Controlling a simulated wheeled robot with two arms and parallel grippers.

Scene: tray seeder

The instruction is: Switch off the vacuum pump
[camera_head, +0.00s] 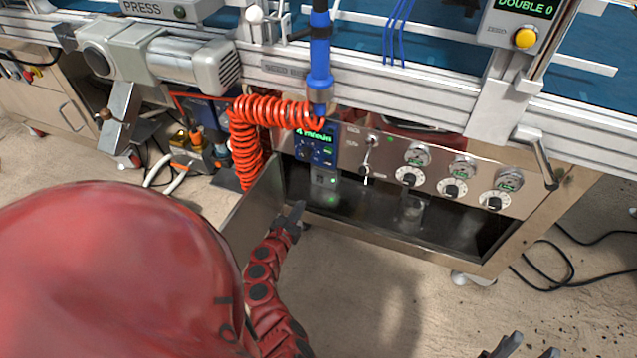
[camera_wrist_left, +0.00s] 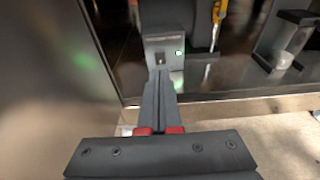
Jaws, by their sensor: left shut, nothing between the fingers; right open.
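A small grey switch box (camera_head: 325,179) with a dark switch and a lit green light sits in the open cabinet bay, below a blue display unit (camera_head: 316,146). It also shows in the left wrist view (camera_wrist_left: 165,52), with the green light at its right side. My right gripper (camera_head: 530,348) is open, partly out of frame. No part is clearly labelled as the pump.
An open metal door (camera_head: 252,212) stands close to the left of my left gripper. A coiled orange hose (camera_head: 246,150) hangs left of the display. Toggle switches (camera_head: 371,140) and several round knobs (camera_head: 452,189) line the front panel. Cables lie on the floor at right.

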